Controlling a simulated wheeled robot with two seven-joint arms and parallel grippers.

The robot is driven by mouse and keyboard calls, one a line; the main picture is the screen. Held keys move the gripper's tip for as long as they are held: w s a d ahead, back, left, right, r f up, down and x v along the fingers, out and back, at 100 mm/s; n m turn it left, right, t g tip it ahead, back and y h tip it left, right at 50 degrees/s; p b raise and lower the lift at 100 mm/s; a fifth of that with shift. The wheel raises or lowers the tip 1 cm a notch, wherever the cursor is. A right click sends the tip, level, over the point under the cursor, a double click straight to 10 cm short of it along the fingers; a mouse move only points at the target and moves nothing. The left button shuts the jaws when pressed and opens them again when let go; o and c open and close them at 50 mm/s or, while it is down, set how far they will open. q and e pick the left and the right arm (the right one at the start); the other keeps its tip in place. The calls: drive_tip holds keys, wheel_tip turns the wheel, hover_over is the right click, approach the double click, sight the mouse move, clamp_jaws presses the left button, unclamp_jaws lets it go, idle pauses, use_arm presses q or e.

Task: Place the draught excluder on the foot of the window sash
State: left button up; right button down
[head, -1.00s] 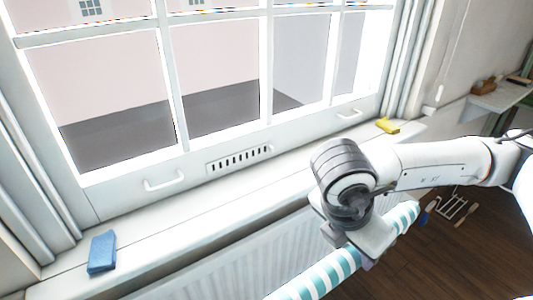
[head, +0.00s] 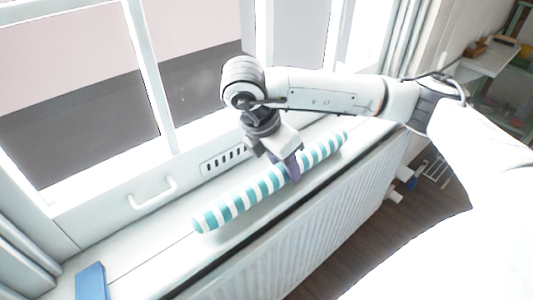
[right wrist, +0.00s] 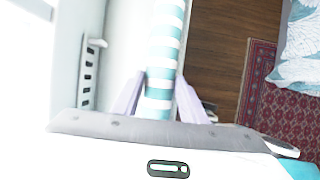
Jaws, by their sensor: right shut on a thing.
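The draught excluder (head: 240,203) is a long roll with teal and white stripes. My right gripper (head: 291,167) is shut on it near its middle. It lies roughly along the window sill (head: 150,240), close in front of the sash's bottom rail (head: 105,218); I cannot tell whether it touches the sill. The rail has a white handle (head: 152,193) and a slotted vent (head: 222,160), partly hidden by my gripper. In the right wrist view, the excluder (right wrist: 167,40) runs between the two fingers (right wrist: 158,98), with the vent to its left. My left gripper is not in view.
A blue block or cloth (head: 92,282) lies on the sill at the near left. A white radiator (head: 310,230) stands below the sill. A shelf (head: 485,58) is at the far right. The wrist view shows a red rug (right wrist: 270,110) and a bed corner (right wrist: 302,50).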

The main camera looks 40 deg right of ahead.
drive_tip(key=w, duration=0.2)
drive_tip(key=shift+w+a, duration=0.1)
drive_tip(key=shift+w, duration=0.2)
drive_tip(key=w, duration=0.3)
drive_tip(key=shift+w+a+r+p, duration=0.15)
drive_tip(key=shift+w+p, duration=0.15)
drive_tip(key=shift+w, duration=0.05)
drive_tip(key=shift+s+f, duration=0.15)
drive_tip(key=shift+f, duration=0.45)
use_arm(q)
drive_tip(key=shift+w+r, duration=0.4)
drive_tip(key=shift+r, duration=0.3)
use_arm(e)
drive_tip(key=shift+f, duration=0.25)
drive_tip(key=c, duration=1.4)
unclamp_jaws()
drive_tip(key=shift+f, duration=0.1)
drive_tip(key=shift+o, duration=0.2)
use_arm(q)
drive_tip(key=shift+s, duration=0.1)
